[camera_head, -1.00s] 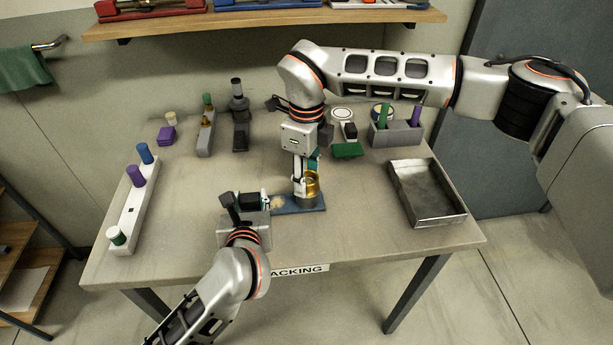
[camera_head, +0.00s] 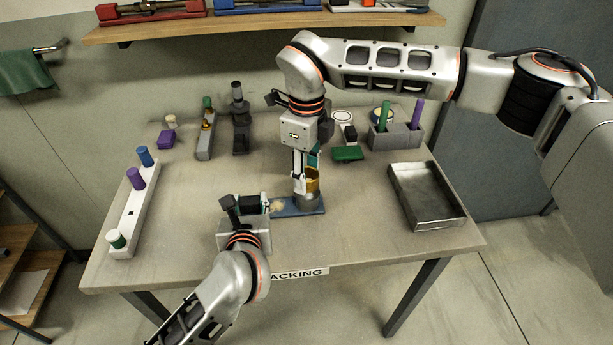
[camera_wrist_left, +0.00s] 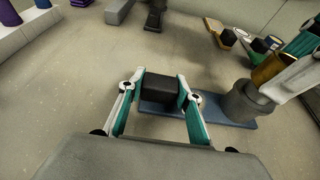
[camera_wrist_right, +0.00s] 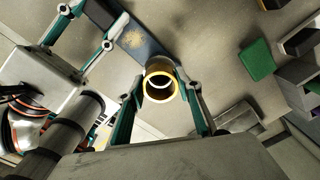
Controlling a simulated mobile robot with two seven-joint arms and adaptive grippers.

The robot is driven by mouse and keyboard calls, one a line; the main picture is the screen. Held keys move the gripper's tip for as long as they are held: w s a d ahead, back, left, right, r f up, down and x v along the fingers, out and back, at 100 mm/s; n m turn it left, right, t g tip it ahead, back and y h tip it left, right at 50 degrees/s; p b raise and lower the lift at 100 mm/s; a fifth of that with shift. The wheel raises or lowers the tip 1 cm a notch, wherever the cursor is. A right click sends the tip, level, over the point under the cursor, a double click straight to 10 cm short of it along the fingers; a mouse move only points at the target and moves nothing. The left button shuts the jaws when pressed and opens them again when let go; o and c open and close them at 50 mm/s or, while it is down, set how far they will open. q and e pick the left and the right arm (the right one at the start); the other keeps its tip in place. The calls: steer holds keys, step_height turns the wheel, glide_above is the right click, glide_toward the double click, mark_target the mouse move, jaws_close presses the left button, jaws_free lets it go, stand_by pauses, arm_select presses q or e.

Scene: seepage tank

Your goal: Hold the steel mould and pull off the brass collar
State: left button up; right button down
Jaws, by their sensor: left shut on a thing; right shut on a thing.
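The steel mould (camera_head: 308,203) is a grey cylinder upright on a blue base plate (camera_head: 286,210); it also shows in the left wrist view (camera_wrist_left: 244,103). A dark block (camera_wrist_left: 160,91) sits at the plate's other end. My left gripper (camera_wrist_left: 163,93) is shut on this block, one finger on each side. The brass collar (camera_head: 312,181) is a gold ring at the mould's upper end. My right gripper (camera_wrist_right: 166,86), coming from above, is shut around the collar (camera_wrist_right: 160,90). I cannot tell whether the collar still overlaps the mould.
A metal tray (camera_head: 462,219) stands at the right of the table. A white rack (camera_head: 128,225) with coloured plugs is at the left. A grey holder (camera_head: 395,139), a green block (camera_head: 348,153) and small tools stand at the back. The table's front left is clear.

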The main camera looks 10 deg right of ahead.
steer(key=shift+r, duration=1.5)
arm_select(q)
steer(key=o, duration=1.5)
